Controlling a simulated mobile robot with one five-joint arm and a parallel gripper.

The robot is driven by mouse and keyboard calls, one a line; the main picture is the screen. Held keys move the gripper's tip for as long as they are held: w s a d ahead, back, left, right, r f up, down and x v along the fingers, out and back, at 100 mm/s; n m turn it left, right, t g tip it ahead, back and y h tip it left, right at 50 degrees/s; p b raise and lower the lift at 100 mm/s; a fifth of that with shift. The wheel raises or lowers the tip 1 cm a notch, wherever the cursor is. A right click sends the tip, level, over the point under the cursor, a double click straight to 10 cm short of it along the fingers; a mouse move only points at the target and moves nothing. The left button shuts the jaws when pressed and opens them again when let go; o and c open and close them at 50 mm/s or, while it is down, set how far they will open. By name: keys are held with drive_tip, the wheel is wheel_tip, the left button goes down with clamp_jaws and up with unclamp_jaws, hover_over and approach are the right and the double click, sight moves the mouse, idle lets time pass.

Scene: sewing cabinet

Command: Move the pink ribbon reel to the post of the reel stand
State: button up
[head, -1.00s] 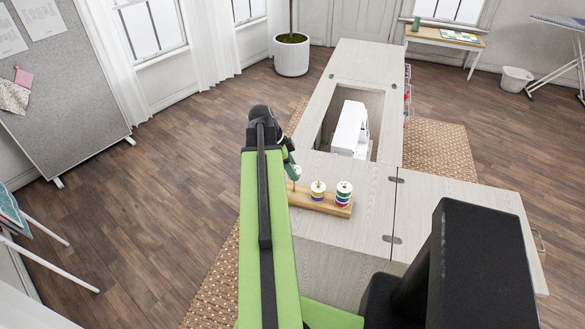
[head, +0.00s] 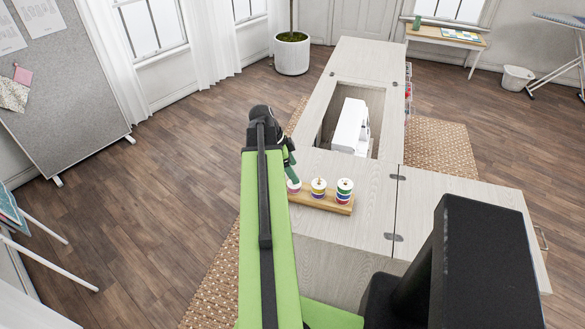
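The pink ribbon reel (head: 294,187), white-topped with a pink band, sits low at the left end of the wooden reel stand (head: 326,204), where the left post is. My arm covers its left side, and the post is hidden. My gripper (head: 291,174) is just above and against the reel. Its fingertips are small and partly hidden, so I cannot tell whether they grip it. The stand also carries a middle stack of reels (head: 318,188) and a taller right stack (head: 344,190).
The stand is near the left edge of the pale sewing cabinet (head: 365,205). A white sewing machine (head: 350,127) sits in the cabinet's open well behind it. The cabinet top right of the stand is clear.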

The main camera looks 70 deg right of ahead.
drive_tip(key=p+v, duration=1.6)
drive_tip(key=v, duration=0.1)
drive_tip(key=shift+r, duration=0.2)
drive_tip(key=shift+w+a, duration=0.1)
drive_tip(key=shift+w, duration=0.05)
